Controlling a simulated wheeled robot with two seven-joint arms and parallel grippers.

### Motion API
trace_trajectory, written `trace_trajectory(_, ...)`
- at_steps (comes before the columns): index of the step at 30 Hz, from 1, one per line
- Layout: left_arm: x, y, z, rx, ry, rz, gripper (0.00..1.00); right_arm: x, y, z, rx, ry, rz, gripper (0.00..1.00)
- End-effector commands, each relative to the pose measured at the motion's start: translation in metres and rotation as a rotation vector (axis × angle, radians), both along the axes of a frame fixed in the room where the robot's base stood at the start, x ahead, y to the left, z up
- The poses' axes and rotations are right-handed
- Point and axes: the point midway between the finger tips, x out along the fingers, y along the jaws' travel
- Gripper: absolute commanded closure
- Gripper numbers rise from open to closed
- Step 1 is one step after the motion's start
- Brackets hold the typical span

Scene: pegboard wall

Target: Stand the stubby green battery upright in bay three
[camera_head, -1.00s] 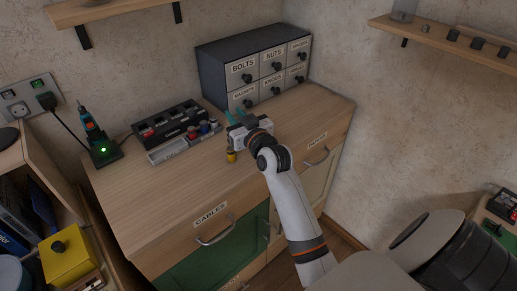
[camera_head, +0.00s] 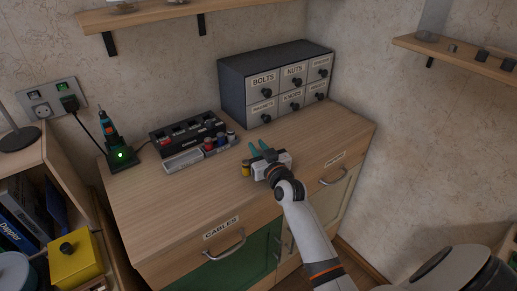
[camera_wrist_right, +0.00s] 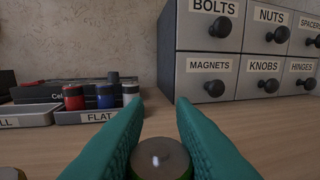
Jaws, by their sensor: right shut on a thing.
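My right gripper (camera_head: 260,149) is low over the wooden counter top, in front of the drawer cabinet. In the right wrist view its teal fingers are shut on the green battery (camera_wrist_right: 160,160), a short cylinder with a grey top and green rim. It looks upright; its lower part is out of frame, so I cannot tell if it touches the counter. The black charger with several bays (camera_head: 186,133) stands to the left, against the wall; its bay numbers are not readable. It is partly visible in the right wrist view (camera_wrist_right: 60,92). My left gripper is not in view.
A yellow battery (camera_head: 246,169) stands just left of my right gripper. The drawer cabinet (camera_head: 232,87) is behind. The counter's front left is clear.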

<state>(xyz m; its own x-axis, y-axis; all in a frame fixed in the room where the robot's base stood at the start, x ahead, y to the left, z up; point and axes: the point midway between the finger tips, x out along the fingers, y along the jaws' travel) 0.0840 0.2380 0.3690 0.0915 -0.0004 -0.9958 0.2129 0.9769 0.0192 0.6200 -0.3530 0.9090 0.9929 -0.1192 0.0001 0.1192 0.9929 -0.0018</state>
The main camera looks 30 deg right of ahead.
Motion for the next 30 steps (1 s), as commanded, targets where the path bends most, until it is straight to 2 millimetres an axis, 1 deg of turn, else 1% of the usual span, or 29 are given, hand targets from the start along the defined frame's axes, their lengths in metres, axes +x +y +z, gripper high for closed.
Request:
trace_trajectory(5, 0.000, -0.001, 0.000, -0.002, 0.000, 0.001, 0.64, 0.000, 0.000, 0.000, 0.000, -0.001, 0.000, 1.00)
trace_trajectory(8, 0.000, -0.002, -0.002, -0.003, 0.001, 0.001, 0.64, 0.000, 0.000, -0.003, -0.001, 0.000, 0.000, 1.00)
trace_trajectory(9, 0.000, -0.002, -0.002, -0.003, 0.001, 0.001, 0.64, 0.000, 0.000, -0.003, -0.001, 0.000, 0.000, 0.74)
trace_trajectory(11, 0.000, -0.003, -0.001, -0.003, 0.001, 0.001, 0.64, 0.000, 0.000, -0.002, -0.001, 0.000, 0.000, 0.64)
trace_trajectory(12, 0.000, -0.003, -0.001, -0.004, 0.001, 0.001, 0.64, 0.000, 0.000, -0.002, -0.001, 0.000, 0.000, 0.58)
trace_trajectory(13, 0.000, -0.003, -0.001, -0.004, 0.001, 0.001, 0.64, 0.000, 0.000, -0.002, -0.001, 0.000, 0.000, 0.55)
trace_trajectory(20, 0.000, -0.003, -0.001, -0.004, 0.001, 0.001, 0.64, 0.000, 0.000, -0.002, 0.000, 0.000, 0.000, 0.55)
trace_trajectory(23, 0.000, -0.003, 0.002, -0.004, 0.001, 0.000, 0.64, 0.000, 0.000, 0.003, 0.001, -0.001, 0.000, 0.55)
trace_trajectory(26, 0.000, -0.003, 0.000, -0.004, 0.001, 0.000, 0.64, -0.012, 0.002, -0.001, -0.001, 0.002, 0.001, 0.55)
trace_trajectory(30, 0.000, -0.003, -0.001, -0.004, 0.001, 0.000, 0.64, -0.040, 0.005, -0.001, 0.000, 0.002, 0.000, 0.55)
